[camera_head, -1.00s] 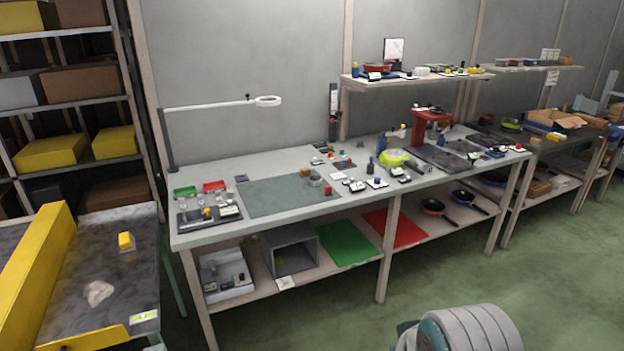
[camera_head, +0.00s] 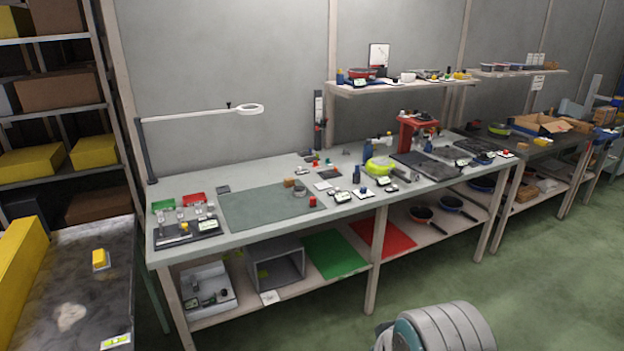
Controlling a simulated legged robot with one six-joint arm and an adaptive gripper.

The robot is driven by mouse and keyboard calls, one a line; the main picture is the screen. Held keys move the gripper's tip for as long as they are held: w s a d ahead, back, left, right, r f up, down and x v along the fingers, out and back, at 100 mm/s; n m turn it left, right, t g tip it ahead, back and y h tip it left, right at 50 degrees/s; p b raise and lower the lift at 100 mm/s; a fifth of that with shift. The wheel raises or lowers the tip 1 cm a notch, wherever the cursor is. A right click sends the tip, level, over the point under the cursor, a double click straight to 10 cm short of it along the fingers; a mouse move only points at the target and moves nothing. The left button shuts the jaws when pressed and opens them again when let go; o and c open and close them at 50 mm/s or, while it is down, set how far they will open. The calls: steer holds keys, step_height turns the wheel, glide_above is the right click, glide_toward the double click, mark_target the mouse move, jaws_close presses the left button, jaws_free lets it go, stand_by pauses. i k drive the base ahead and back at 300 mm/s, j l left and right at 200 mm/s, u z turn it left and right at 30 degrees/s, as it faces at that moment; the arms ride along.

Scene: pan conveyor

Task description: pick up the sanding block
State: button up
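A small tan-brown block (camera_head: 289,183) lies at the back edge of the grey-green mat (camera_head: 250,212) on the long workbench. It may be the sanding block, but it is too small to be sure. A yellow block (camera_head: 101,259) with a pale base lies on the dark surface at the left; I cannot tell what it is. A rounded grey part of my arm shows at the bottom, right of centre. My gripper is not in view, and nothing shows it near either block.
The workbench (camera_head: 330,208) carries small trays, bottles, a lime-green pan (camera_head: 379,167) and a red press (camera_head: 416,132). Its lower shelf holds a grey box (camera_head: 275,268), a green sheet (camera_head: 333,254) and pans. A boxed shelf rack stands left. Green floor (camera_head: 540,290) is clear in front.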

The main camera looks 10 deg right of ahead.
mark_target(290, 182)
steer(key=i+l, duration=0.15)
steer(key=i, duration=0.4)
steer(key=i+l, duration=0.15)
steer(key=i, duration=0.4)
steer(key=i+l, duration=0.1)
steer(key=i, duration=0.45)
steer(key=i+l+u, duration=0.1)
steer(key=i, duration=0.45)
steer(key=i+l, duration=0.25)
steer(key=i, duration=0.25)
